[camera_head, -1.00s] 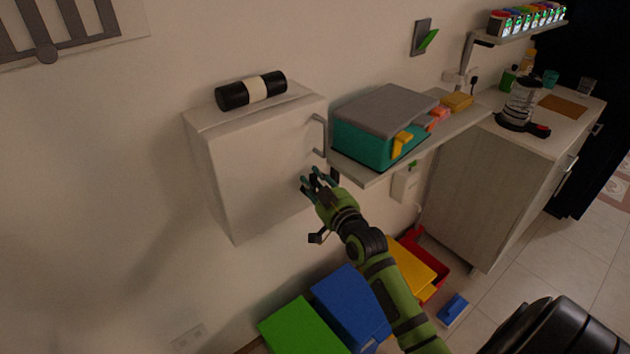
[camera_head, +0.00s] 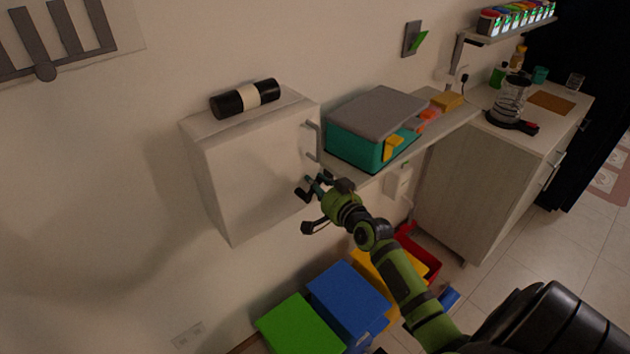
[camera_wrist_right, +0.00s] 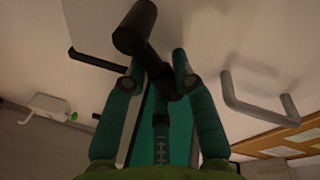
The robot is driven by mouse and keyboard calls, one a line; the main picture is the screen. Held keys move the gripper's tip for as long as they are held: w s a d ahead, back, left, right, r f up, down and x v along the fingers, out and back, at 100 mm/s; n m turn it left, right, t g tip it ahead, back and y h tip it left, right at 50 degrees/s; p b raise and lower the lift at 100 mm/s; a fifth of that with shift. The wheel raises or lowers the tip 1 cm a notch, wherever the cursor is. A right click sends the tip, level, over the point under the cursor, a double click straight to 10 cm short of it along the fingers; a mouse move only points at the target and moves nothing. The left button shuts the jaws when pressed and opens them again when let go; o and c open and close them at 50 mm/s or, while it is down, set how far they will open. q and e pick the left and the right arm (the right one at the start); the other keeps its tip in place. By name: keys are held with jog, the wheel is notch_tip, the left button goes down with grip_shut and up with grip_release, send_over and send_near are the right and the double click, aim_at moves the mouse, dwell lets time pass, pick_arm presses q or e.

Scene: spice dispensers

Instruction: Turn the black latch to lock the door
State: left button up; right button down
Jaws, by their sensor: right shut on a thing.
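The white wall cabinet (camera_head: 258,175) has a closed-looking door with a grey handle (camera_head: 312,140) at its right edge. The handle also shows in the right wrist view (camera_wrist_right: 265,108). The black latch (camera_wrist_right: 136,32) shows at the top centre of that view, between my green-tipped fingers. My right gripper (camera_head: 316,186) is at the door's lower right edge, below the handle. In the right wrist view, my right gripper (camera_wrist_right: 160,78) is shut on the latch, with its fingers on both sides. In the head view the fingers partly hide the latch. My left gripper is out of view.
A shelf (camera_head: 372,178) with a teal box (camera_head: 352,143) stands close to the right of the cabinet and gripper. A black roll (camera_head: 245,98) lies on the cabinet. Blue (camera_head: 345,300) and green (camera_head: 298,325) bins stand below.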

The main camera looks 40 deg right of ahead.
jog(key=f+m+y, duration=0.1)
jog(key=m, duration=0.1)
jog(key=f+m+b, duration=0.1)
jog(key=m, duration=0.2)
jog(key=d+f+m+y+b, duration=0.1)
jog(key=m, duration=0.2)
jog(key=shift+f+g+y, duration=0.25)
jog(key=shift+g+y, duration=0.05)
jog(key=shift+g, duration=0.1)
jog(key=shift+f+m, duration=0.1)
jog(key=shift+m, duration=0.2)
jog(key=c, duration=1)
grip_release()
jog(key=shift+w, duration=0.1)
